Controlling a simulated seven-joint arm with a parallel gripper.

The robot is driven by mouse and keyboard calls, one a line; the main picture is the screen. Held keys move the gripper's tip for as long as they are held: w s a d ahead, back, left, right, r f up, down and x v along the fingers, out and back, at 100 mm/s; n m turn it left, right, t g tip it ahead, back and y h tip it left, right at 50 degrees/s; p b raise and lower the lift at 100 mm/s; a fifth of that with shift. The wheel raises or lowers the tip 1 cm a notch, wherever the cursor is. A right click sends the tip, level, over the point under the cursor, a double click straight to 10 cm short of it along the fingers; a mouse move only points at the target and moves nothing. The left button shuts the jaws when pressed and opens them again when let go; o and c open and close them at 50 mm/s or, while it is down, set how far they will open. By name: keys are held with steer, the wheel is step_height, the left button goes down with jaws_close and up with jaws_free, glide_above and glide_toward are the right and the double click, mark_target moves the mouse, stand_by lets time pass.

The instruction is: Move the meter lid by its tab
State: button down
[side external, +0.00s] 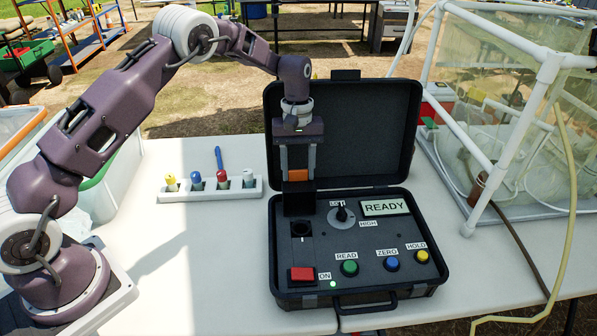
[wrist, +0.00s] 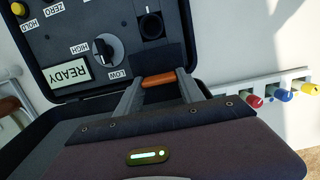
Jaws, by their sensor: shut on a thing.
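The meter case (side external: 352,290) lies open on the table, its big cover standing up at the back. The small black meter lid (side external: 298,199) stands raised behind the round sample well (side external: 301,229), which is uncovered. The lid's orange tab (side external: 298,175) is between the fingers of my gripper (side external: 298,171), which is shut on it from above. In the wrist view the orange tab (wrist: 158,80) sits between both fingers, with the dark lid (wrist: 156,59) beyond it and the open well (wrist: 151,26) further off.
The panel has a LOW/HIGH knob (side external: 342,214), a READY display (side external: 385,207), a red switch (side external: 302,274) and READ, ZERO and HOLD buttons. A white rack (side external: 210,191) of capped vials stands left of the case. A framed clear tank (side external: 500,100) is at the right.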

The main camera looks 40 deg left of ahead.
steer(key=shift+w+a+f, duration=0.25)
steer(key=shift+a, duration=0.2)
steer(key=shift+w+a+f, duration=0.2)
steer(key=shift+w+a, duration=0.05)
steer(key=shift+a, duration=0.15)
steer(key=c, duration=0.7)
jaws_free()
steer(key=shift+d, duration=0.2)
steer(key=shift+d+r, duration=0.1)
